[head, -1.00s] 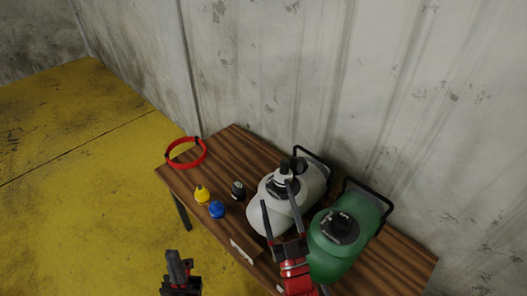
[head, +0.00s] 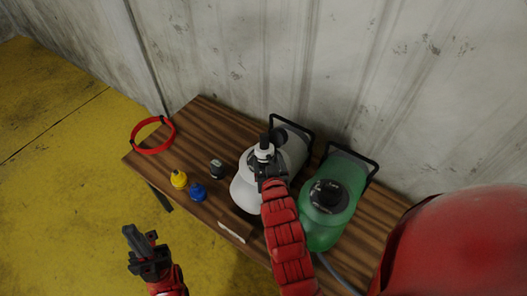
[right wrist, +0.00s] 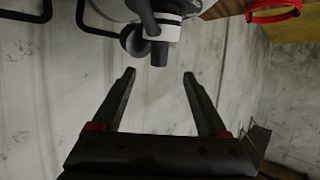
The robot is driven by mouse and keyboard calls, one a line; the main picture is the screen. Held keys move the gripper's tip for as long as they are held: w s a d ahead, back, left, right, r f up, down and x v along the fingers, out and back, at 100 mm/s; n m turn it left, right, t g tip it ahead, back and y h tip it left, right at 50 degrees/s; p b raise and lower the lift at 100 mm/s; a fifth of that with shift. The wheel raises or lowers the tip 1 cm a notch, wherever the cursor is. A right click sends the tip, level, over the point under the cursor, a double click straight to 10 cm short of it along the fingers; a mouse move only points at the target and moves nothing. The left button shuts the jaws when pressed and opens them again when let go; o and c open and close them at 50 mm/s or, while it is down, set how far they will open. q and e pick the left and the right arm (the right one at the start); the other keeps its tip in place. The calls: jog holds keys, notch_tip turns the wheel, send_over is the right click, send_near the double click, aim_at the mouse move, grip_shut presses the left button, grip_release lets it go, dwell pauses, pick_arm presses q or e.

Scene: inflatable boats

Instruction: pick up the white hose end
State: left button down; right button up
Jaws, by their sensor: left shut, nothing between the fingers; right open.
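The white hose end (head: 264,152), a white collar with a dark tip, stands at the top of the white pump (head: 245,192) on the wooden table. In the right wrist view the white hose end (right wrist: 162,30) shows at the top centre, its dark tip pointing down toward the gap between my fingers. My right gripper (right wrist: 159,76) is open and empty, its fingertips just short of the tip. In the head view my right gripper (head: 268,170) is close by the hose end and partly hides the pump. My left gripper (head: 132,236) is shut and empty, in front of the table.
A green pump (head: 328,222) stands right of the white one. Yellow (head: 179,179), blue (head: 197,192) and black (head: 217,169) small pieces lie on the table (head: 195,125). A red ring (head: 135,143) is at its left end. A grey wall (head: 230,50) rises behind.

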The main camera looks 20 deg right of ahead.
aim_at(265, 143)
jog(key=p+x, duration=0.1)
jog(key=x, duration=0.2)
jog(key=p+x, duration=0.1)
jog(key=x, duration=0.2)
jog(key=shift+d+r, duration=0.1)
jog(key=shift+r, duration=0.15)
jog(key=shift+w+d+p, duration=0.1)
jog(key=shift+w+p, duration=0.4)
jog(key=shift+p, duration=0.05)
jog(key=p+x, duration=0.2)
jog(key=x, duration=0.1)
jog(key=shift+w+f, duration=0.45)
jog(key=shift+w, duration=0.05)
grip_shut()
